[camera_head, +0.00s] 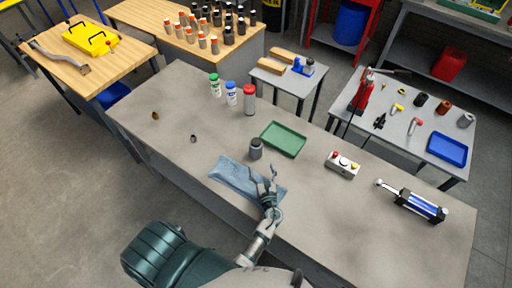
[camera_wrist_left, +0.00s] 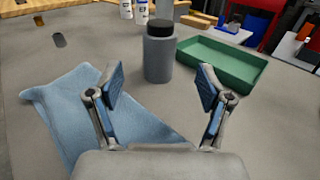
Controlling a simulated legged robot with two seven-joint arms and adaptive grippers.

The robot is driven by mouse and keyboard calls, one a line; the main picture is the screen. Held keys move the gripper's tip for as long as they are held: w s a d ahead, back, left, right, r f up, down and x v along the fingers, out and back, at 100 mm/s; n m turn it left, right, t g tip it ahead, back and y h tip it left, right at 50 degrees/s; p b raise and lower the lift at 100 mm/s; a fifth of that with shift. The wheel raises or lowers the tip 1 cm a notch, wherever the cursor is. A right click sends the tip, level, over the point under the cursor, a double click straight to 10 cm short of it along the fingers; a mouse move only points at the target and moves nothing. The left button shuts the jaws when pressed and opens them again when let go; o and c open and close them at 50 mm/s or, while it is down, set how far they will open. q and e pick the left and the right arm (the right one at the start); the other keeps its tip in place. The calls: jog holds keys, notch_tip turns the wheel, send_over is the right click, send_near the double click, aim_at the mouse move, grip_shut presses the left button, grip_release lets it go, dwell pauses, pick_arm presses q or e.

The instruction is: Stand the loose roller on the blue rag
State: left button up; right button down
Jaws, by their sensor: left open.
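A grey cylinder with a black top, which looks like the roller (camera_head: 256,149), stands upright on the grey workbench just beyond the blue rag. In the left wrist view the roller (camera_wrist_left: 159,58) stands ahead, between the fingers in the picture but farther off. The rag (camera_head: 236,176) lies flat and a little creased, and it also shows in the left wrist view (camera_wrist_left: 75,115) at the left. My left gripper (camera_head: 269,181) is open and empty above the right end of the rag, near the roller. My right gripper is not in view.
A green tray (camera_head: 284,139) lies right behind the roller. Capped bottles (camera_head: 231,94) stand farther back. A button box (camera_head: 342,165) and a blue cylinder device (camera_head: 419,205) lie to the right. Two small parts (camera_head: 155,115) lie at left. The bench between is clear.

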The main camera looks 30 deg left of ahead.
aim_at(257, 149)
pick_arm(q)
jog(key=b+x, duration=0.1)
jog(key=x, duration=0.9)
jog(key=shift+w+d+b, duration=0.15)
jog(key=shift+b, duration=0.25)
jog(key=shift+w+a+f, duration=0.1)
jog(key=shift+w+a, duration=0.3)
jog(key=shift+a, duration=0.1)
jog(key=b+x, duration=0.1)
jog(key=x, duration=0.1)
jog(key=b+x, duration=0.1)
jog(key=x, duration=0.1)
jog(key=shift+f, duration=0.2)
jog(key=shift+w+a, duration=0.15)
jog(key=shift+w, duration=0.1)
jog(key=shift+r, duration=0.15)
jog(key=shift+c, duration=0.8)
jog(key=shift+s, duration=0.1)
jog(key=c, duration=1.2)
grip_shut()
